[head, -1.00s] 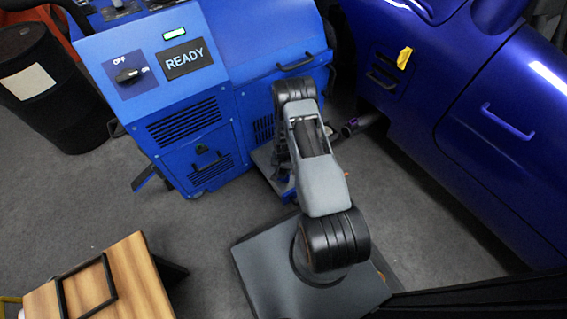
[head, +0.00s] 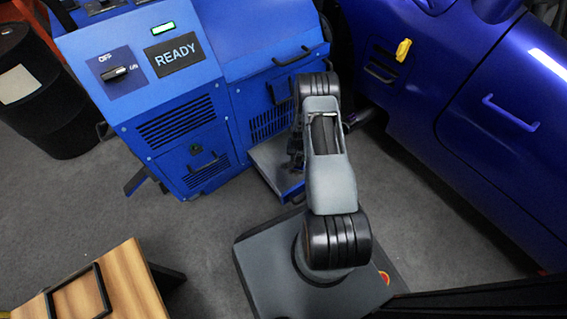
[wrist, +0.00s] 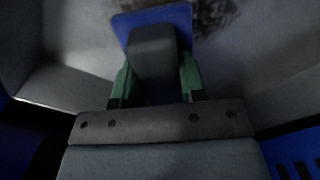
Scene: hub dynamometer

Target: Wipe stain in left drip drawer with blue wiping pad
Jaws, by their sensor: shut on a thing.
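In the wrist view my gripper (wrist: 153,88) has green fingers shut on the dark grey grip of the blue wiping pad (wrist: 122,22). The pad is over the pale grey floor of the drip drawer (wrist: 60,85); I cannot tell whether it touches it. A dark, smudgy stain (wrist: 213,14) lies at the top, just right of the pad and partly hidden by it. In the head view the open drawer (head: 268,160) juts from the low front of the blue machine. My arm hides part of it, and the pad cannot be made out there.
The blue machine (head: 190,110) with a READY display stands behind the drawer. A blue car body (head: 470,130) with a yellow piece (head: 403,50) is at right. A black drum (head: 45,110) stands far left, and a wooden table (head: 130,285) front left. Grey floor lies clear between.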

